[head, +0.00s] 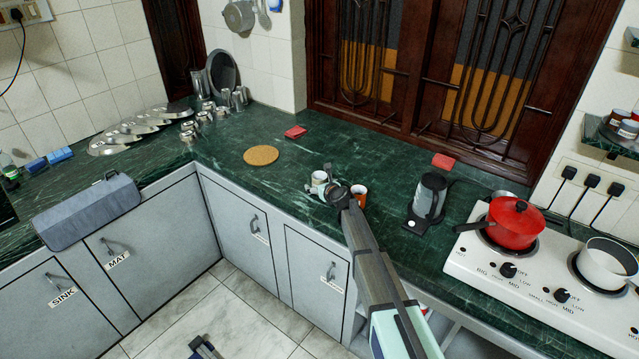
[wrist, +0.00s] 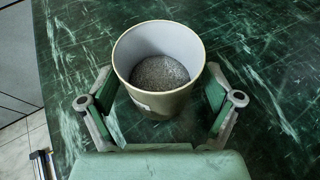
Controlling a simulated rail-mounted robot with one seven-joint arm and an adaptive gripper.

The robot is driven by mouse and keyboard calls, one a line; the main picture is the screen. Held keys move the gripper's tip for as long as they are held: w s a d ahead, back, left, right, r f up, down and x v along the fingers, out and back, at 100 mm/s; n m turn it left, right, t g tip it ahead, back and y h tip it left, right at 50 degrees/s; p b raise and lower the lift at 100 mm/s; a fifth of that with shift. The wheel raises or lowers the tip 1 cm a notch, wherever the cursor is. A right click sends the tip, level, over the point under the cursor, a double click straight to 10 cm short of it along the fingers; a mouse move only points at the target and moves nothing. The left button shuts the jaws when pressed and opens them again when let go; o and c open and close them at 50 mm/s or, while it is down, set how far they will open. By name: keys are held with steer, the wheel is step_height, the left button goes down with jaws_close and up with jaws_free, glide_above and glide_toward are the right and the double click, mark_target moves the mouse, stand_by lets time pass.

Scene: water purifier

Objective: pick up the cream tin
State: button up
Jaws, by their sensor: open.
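The cream tin (wrist: 158,98) stands upright on the green marble counter in the wrist view. It is open at the top, with dark grey, grainy material visible inside. My gripper (wrist: 160,93) is open, with one finger on each side of the tin and a visible gap at each side. In the head view, a pale tin (head: 319,178) shows just left of my gripper (head: 336,194), partly hidden by it. An orange tin (head: 360,193) stands just right of my gripper.
A round cork mat (head: 261,156) lies to the left on the counter. Metal cups and plates stand at the back left. The counter's front edge is close by.

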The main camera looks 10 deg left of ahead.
steer(key=shift+c, duration=0.3)
steer(key=c, duration=1.2)
